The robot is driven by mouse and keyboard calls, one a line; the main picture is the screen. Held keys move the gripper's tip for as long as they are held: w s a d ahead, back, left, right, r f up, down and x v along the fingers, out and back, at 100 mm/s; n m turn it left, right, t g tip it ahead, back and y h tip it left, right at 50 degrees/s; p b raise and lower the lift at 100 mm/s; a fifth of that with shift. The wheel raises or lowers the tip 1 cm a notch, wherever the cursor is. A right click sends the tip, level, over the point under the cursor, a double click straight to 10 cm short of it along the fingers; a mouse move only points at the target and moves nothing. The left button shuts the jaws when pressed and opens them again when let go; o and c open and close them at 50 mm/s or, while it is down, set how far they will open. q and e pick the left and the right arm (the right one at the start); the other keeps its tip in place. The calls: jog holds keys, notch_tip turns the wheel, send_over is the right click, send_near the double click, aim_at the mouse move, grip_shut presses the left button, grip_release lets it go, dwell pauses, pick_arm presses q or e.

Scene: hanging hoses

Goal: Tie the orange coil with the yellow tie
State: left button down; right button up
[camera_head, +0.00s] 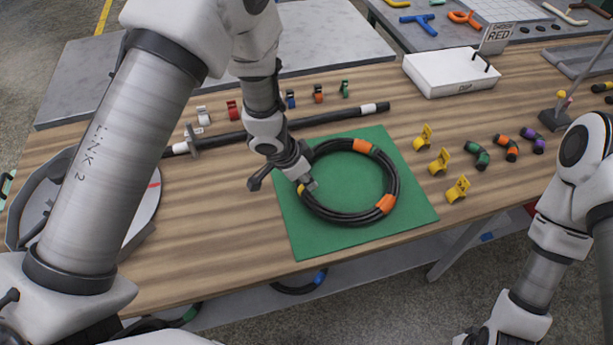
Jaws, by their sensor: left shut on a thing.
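The coil (325,214) is a black hose in a ring with two orange bands, at its upper right and lower right. It lies flat on a green mat (417,206). My left gripper (306,187) comes down over the coil's left side and is shut on a small yellow tie (301,189) at the hose. The fingers partly hide the tie, so I cannot tell whether it goes around the hose. My right arm shows at the right edge; its gripper is out of view.
Three yellow clips (439,161) stand right of the mat, with green, orange and purple elbow pieces (506,147) further right. A black bar (340,117) lies behind the mat. A white box (450,73) stands at the back.

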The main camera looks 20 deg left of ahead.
pick_arm(q)
jog(key=shift+f, duration=0.15)
jog(key=shift+f+b, duration=0.7)
jog(key=shift+f, duration=0.2)
jog(key=shift+f+b, duration=0.45)
jog(key=shift+f, duration=0.25)
